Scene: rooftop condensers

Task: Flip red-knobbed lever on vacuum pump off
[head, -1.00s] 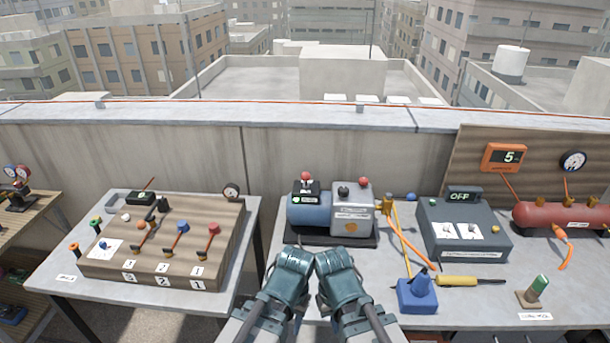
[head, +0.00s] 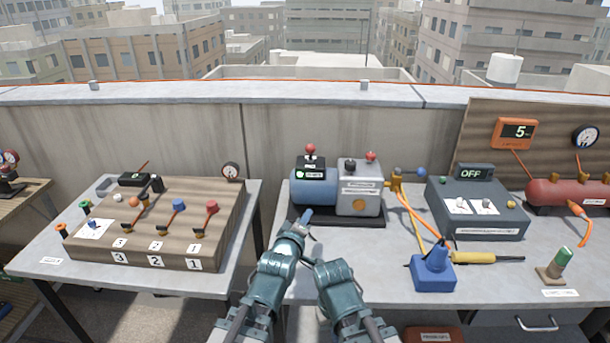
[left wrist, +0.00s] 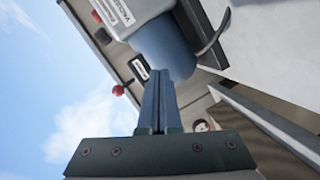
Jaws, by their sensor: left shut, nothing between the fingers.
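The vacuum pump (head: 312,190) has a blue cylinder and a grey housing on a dark base at the back of the middle table. A lever with a red knob (head: 311,148) stands up from the black switch box (head: 311,168) on the cylinder. A red knob (left wrist: 118,90) on a thin stem also shows in the left wrist view. My left gripper (head: 306,213) is shut and empty, in front of the pump and below the lever. Its closed fingers (left wrist: 159,104) point toward the blue cylinder. My right gripper (head: 318,264) is lower, near the table's front edge; its jaws are unclear.
A second red knob (head: 371,156) and a black knob (head: 350,165) top the grey housing. A brass fitting with hoses (head: 398,183) is right of the pump. A dark box reading OFF (head: 475,209) and a blue block (head: 433,271) stand further right. A wooden lever panel (head: 170,222) is left.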

